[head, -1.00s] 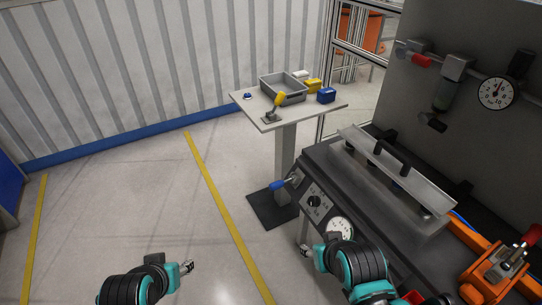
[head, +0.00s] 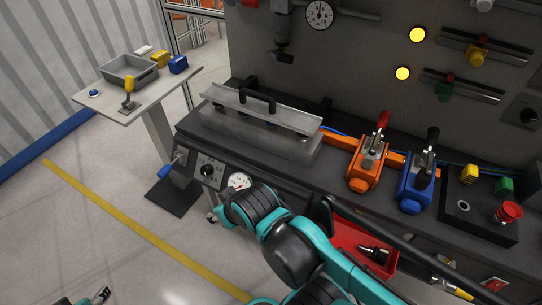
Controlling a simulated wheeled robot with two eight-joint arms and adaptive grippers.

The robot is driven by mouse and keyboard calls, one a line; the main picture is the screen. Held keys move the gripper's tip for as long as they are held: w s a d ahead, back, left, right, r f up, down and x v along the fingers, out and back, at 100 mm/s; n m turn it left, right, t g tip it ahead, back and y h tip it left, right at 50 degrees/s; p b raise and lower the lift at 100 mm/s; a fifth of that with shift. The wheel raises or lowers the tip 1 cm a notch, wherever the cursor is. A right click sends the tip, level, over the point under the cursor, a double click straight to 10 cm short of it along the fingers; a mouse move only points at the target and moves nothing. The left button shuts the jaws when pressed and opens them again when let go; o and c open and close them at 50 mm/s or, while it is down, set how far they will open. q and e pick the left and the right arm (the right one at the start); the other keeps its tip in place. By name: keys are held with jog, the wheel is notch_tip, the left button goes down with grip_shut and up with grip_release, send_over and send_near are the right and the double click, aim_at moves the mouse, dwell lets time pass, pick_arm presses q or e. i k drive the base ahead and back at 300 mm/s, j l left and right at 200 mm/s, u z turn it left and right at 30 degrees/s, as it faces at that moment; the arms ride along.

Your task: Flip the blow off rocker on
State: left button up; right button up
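A small red switch-like part (head: 495,284) sits low on the bench front at the right edge of the head view. It may be the blow off rocker, but no label is readable and its position cannot be told. My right gripper (head: 212,216) is mostly hidden behind its own arm, near the bench front's left part below the round dial, far left of the red part. My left gripper (head: 102,295) is at the bottom left over the floor, far from the bench. Both grippers are too small to tell open from shut.
The bench carries a metal cover (head: 262,118), an orange clamp (head: 365,177), a blue clamp (head: 412,190) and a button box (head: 478,222) with a red mushroom button. A red bin (head: 345,243) and a long black bar (head: 400,240) are along the front. A side table (head: 130,112) stands left.

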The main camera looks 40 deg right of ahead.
aim_at(495, 286)
jog(key=z, duration=3.8)
